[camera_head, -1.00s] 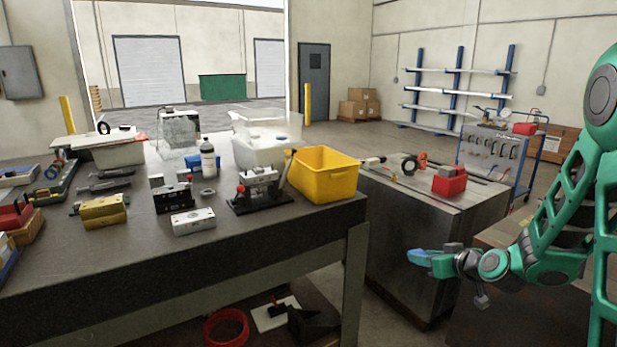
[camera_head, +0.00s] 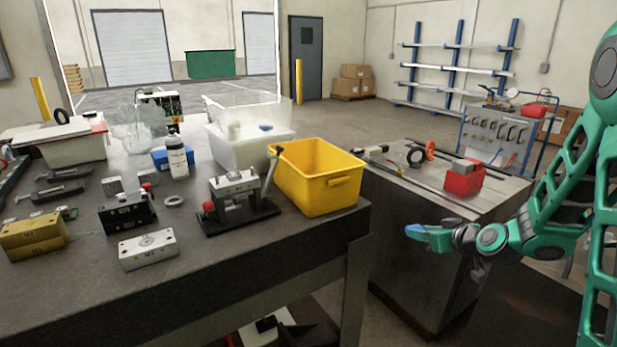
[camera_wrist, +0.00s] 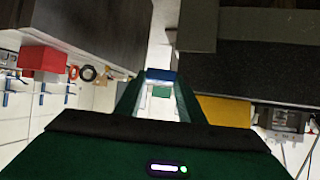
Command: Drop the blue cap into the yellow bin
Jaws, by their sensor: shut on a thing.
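The yellow bin (camera_head: 330,188) stands upright near the right end of the dark workbench, its open top facing up. My gripper (camera_head: 418,233) is to the right of the bin and lower than its rim, in front of the grey metal cabinet. It is shut on a small blue thing, the blue cap (camera_head: 412,230), held at the fingertips. In the wrist view the blue cap (camera_wrist: 160,75) sits between the two green fingers (camera_wrist: 158,84). Part of the yellow bin (camera_wrist: 225,110) shows to the right there. The inside floor of the bin is mostly hidden.
A toggle press (camera_head: 235,200) stands just left of the bin, its lever close to the bin wall. A translucent tub (camera_head: 250,145) is behind it. The grey cabinet (camera_head: 430,190) carries a red box (camera_head: 463,178). A gap separates bench and cabinet.

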